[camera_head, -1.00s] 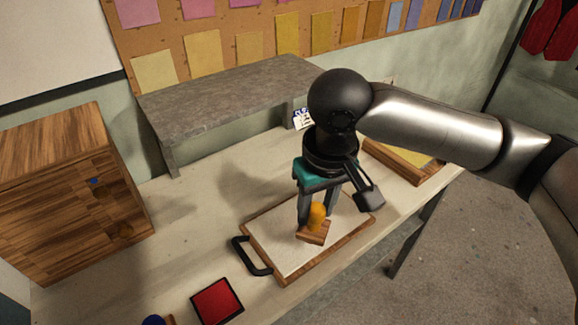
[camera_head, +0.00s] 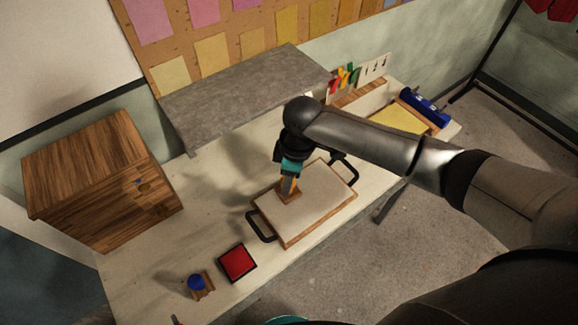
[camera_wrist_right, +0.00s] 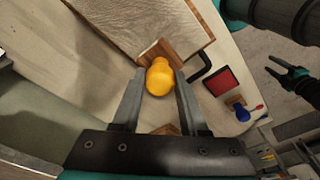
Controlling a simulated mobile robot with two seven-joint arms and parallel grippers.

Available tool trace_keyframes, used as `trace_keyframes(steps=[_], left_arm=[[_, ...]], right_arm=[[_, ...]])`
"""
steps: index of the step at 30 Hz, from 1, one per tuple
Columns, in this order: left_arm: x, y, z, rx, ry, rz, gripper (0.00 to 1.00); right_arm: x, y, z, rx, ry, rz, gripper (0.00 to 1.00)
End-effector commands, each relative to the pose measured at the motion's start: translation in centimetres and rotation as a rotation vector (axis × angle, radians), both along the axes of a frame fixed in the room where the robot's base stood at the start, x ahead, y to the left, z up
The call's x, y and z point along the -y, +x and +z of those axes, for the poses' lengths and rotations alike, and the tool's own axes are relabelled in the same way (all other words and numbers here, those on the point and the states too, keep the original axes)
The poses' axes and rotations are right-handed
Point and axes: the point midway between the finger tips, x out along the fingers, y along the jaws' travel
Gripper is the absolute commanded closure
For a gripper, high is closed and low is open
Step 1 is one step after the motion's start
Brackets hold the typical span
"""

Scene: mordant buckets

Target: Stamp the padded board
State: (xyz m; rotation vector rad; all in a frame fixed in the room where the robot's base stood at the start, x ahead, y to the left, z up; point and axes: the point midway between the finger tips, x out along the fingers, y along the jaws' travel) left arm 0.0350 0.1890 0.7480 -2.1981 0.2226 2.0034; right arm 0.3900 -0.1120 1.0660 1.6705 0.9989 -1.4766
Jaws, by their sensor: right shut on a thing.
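The padded board (camera_head: 315,203) is a pale panel in a wooden frame with black handles, lying on the table. My right gripper (camera_head: 289,185) is shut on a wooden stamp (camera_head: 288,193) with an orange-yellow knob, over the board's left part. The stamp's knob also shows between the fingers in the right wrist view (camera_wrist_right: 160,77). I cannot tell whether the stamp's face touches the board. No print shows on the visible pad. My left gripper (camera_wrist_right: 284,70) appears at the right of the wrist view with its fingers apart, empty.
A red ink pad (camera_head: 238,262) and a blue-knobbed stamp (camera_head: 197,283) lie left of the board. A wooden cabinet (camera_head: 100,180) stands at left, a grey raised shelf (camera_head: 240,92) behind. A yellow panel (camera_head: 400,119) and a blue item (camera_head: 424,105) are at back right.

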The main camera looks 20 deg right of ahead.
Motion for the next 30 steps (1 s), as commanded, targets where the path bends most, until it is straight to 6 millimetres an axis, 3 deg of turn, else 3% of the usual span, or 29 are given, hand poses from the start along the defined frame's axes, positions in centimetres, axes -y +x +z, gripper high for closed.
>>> trace_keyframes(steps=[3, 8, 24, 30], left_arm=[[0.1, 0.1, 1.0, 0.002, 0.000, 0.000, 0.50], [0.1, 0.1, 0.6, 0.003, -0.002, 0.001, 0.50], [0.2, 0.1, -4.4, 0.002, -0.003, 0.003, 0.50], [0.1, 0.1, -5.2, 0.001, -0.002, 0.004, 0.50]], right_arm=[[0.0, -0.3, 0.0, -0.001, 0.001, 0.040, 0.93], [0.0, -0.3, -0.7, 0.001, 0.000, 0.055, 0.93], [0.0, -0.3, -5.6, 0.002, 0.000, 0.054, 0.93], [0.0, -0.3, -6.3, 0.002, 0.000, 0.054, 0.93]])
